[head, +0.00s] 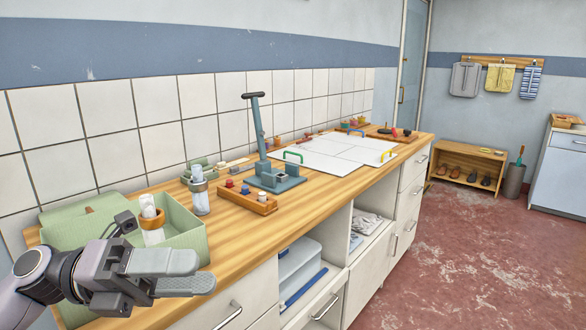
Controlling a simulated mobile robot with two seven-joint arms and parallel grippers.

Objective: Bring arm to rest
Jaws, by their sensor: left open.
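My left gripper (198,273) is in the lower left of the head view, in front of the counter's near end. Its two grey fingers point right and hold nothing. It overlaps the front of a light green box (190,243) in the picture; I cannot tell the gap between them. The wooden counter (235,238) runs from the lower left toward the back right. My right gripper is not in view.
A rolled white item (151,222) stands in the green box, and a clear bottle (199,194) stands beside it. Behind are a blue-grey lever press (276,177), a wooden tray (246,199) with knobs, and white panels (335,155) with handles. Below, a compartment stands open. Red floor lies free at right.

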